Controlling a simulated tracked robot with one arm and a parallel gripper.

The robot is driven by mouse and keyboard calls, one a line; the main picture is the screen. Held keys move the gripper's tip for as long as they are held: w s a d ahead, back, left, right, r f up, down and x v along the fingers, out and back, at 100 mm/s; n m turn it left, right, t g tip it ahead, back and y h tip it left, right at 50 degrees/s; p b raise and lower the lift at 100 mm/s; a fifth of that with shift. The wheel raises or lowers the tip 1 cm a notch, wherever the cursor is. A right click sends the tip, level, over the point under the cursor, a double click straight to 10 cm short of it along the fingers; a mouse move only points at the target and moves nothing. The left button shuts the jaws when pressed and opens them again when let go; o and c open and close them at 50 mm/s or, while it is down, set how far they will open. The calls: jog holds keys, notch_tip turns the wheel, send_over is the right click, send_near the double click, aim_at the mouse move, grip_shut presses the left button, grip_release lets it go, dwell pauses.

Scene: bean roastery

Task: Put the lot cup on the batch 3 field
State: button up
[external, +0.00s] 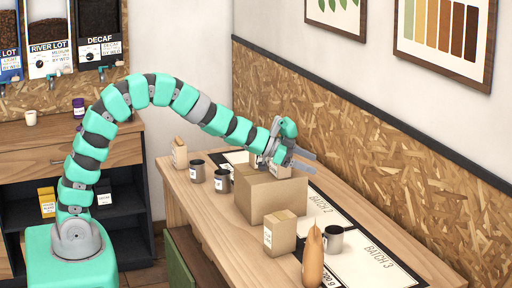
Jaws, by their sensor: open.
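Three grey cups stand on the wooden table; I cannot tell which is the lot cup. Two labelled cups stand together at the far left, one cup (197,171) behind and one cup (222,181) in front. A third cup (333,239) stands near the border between the batch 2 field (315,215) and the white batch 3 field (372,266). My gripper (308,161) is open above the far side of a large cardboard box, away from all three cups. Whether anything lies between its fingers is not clear.
The OSB wall (400,170) borders the table's right side.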

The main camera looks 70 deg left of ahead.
jog(key=s+a+r+n+y+p, duration=0.1)
jog(key=s+a+r, duration=0.2)
jog(key=s+a, duration=0.2)
jog(key=shift+s+r+t+p, duration=0.25)
jog(key=shift+r+t+p, duration=0.05)
